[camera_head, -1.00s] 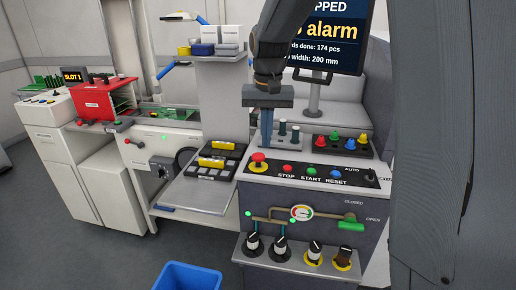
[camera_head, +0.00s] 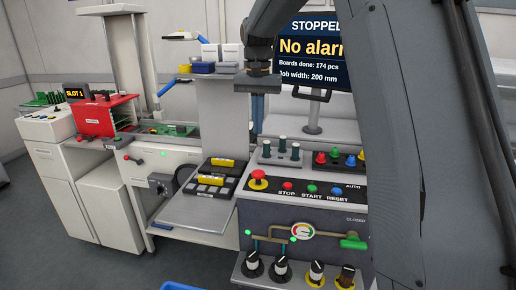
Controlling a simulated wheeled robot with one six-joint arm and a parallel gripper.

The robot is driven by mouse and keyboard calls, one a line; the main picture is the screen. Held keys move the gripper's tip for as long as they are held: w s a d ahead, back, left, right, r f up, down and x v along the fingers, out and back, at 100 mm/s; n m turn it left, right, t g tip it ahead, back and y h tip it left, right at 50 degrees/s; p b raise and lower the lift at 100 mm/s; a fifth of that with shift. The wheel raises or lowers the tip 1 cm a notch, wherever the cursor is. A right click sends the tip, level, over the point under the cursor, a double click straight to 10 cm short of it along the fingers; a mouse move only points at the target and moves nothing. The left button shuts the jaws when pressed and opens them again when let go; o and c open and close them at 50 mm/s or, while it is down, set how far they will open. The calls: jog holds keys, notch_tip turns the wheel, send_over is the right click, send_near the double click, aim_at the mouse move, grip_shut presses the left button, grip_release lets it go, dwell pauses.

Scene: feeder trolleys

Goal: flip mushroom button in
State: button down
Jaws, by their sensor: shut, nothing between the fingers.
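The mushroom button (camera_head: 258,176) is a red cap on a yellow ring at the left end of the black control strip, left of the STOP button. I cannot tell from this view whether it is pressed in or raised. My gripper (camera_head: 257,130) points down with its blue-grey fingers together and empty. It is behind and above the mushroom button, apart from it, near the grey pegs. The fingertips are partly hidden by the console's back part.
STOP (camera_head: 287,187), START (camera_head: 312,191) and RESET (camera_head: 338,196) buttons line the strip. Grey pegs (camera_head: 280,147) and coloured cones (camera_head: 334,155) stand behind. Black knobs (camera_head: 280,266) and a green valve handle (camera_head: 354,242) are below. A screen (camera_head: 315,60) reads "No alarm".

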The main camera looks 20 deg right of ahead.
aim_at(258, 173)
notch_tip(258, 173, down, 14)
jog(key=p, duration=0.4)
jog(key=shift+r, duration=0.2)
notch_tip(258, 173, down, 2)
jog(key=shift+s+f+b, duration=0.15)
jog(key=shift+f+b, duration=0.05)
jog(key=shift+b, duration=0.25)
jog(key=shift+s+f, duration=0.15)
notch_tip(258, 173, up, 16)
jog(key=shift+w+f, duration=0.25)
jog(key=shift+w, duration=0.05)
